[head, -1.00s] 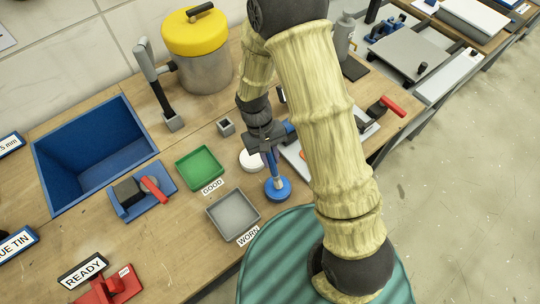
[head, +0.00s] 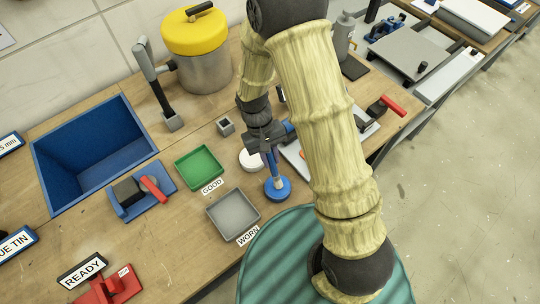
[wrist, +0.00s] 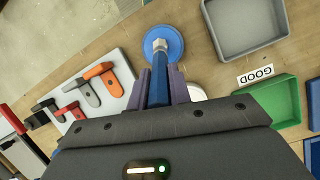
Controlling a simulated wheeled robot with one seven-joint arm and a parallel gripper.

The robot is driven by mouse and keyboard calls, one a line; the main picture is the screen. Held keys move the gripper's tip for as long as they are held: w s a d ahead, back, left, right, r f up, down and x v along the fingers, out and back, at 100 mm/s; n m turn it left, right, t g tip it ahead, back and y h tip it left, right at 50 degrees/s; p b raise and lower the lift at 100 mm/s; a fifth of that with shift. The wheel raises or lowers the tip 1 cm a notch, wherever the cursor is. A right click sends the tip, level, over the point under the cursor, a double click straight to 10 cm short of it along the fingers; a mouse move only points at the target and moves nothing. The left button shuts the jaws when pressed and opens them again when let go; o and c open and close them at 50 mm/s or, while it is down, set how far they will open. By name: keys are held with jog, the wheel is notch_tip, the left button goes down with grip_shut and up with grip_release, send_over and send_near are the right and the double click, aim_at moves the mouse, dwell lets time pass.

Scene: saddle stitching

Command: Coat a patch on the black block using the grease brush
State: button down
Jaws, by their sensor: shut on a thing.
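My gripper (head: 267,148) is shut on the blue handle of the grease brush (head: 272,165). In the wrist view my gripper's two purple fingers (wrist: 160,84) flank the blue handle (wrist: 158,92). The brush points down, its pale lower end at a round blue dish (head: 284,194), which also shows in the wrist view (wrist: 174,36). I cannot tell whether the bristles touch the dish or what is in it. The black block (head: 127,190) sits in a blue vise-like fixture (head: 127,210) with a red handle, left of my gripper.
A green tray (head: 199,167) marked GOOD and a grey tray (head: 233,211) marked WORN lie between dish and fixture. A white disc (head: 250,160) is close to the brush. A blue bin (head: 60,185), yellow-lidded pot (head: 203,70) and red stand (head: 108,287) are further off.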

jog(key=shift+f, duration=0.15)
jog(key=shift+s, duration=0.1)
jog(key=shift+f, duration=0.2)
dwell(0.3)
dwell(1.1)
jog(key=shift+r+p, duration=2.7)
jog(key=shift+r, duration=0.85)
